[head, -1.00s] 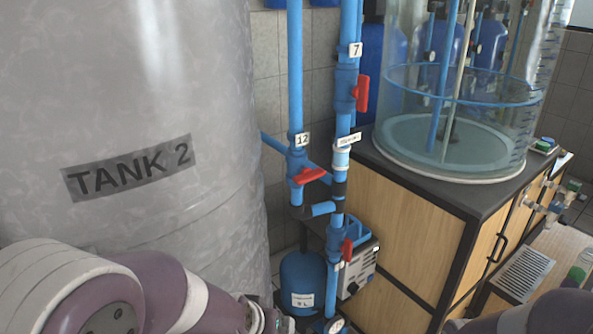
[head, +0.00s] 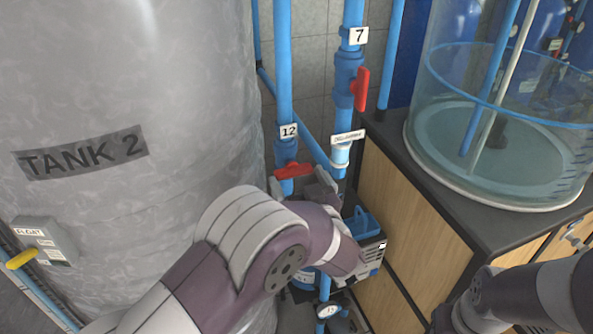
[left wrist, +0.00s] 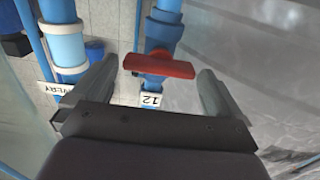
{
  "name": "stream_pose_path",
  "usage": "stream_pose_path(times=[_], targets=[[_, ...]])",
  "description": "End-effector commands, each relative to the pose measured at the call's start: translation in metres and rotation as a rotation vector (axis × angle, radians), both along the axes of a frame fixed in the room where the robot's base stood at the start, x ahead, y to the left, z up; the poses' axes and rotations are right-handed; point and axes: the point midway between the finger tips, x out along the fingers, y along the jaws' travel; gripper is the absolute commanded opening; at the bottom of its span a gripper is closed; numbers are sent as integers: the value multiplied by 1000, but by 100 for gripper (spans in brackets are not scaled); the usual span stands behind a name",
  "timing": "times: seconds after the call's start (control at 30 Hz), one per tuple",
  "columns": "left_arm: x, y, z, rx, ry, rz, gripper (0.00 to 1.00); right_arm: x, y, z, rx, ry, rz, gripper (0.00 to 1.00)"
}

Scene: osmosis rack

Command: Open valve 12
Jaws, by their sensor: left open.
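Valve 12 sits on a vertical blue pipe in the head view, under a white tag "12" (head: 289,131). Its red handle (head: 294,170) lies crosswise to the pipe. My left gripper (head: 300,187) is just below and in front of the handle, partly hidden by my forearm. In the left wrist view, the red handle (left wrist: 158,66) lies between the two open fingers of my left gripper (left wrist: 155,90), with a gap on each side. The tag (left wrist: 150,99) shows upside down below it. My right arm shows at the lower right of the head view; its fingertips cannot be made out.
The grey Tank 2 (head: 80,157) fills the left. A parallel blue pipe with the red valve 7 handle (head: 361,89) stands close on the right. A wooden cabinet (head: 412,218) with a clear tank (head: 500,150) stands farther right.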

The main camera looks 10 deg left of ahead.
Motion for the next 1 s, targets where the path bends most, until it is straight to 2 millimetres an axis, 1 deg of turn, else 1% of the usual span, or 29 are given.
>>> stream_pose_path(times=[0.1,0.2,0.47,0.5,0.57,0.6,0.83,1.0], targets=[[10,7,1,-1,-1,1,100,0,0,4,0,0,0,39],[14,10,0,-1,1,0,100,0,0,4,0,0,0,39],[15,10,-1,-1,0,-1,100,0,0,4,0,0,0,39],[15,10,0,-1,0,-1,94,0,0,4,0,0,0,39],[15,10,0,-1,0,-1,74,0,0,4,0,0,0,39],[15,10,0,-1,0,-1,61,0,0,4,0,0,0,39],[15,10,-1,-9,-6,-1,61,0,0,2,0,0,0,39],[15,10,-2,-52,-36,-1,61,0,0,-6,0,0,0,39]])
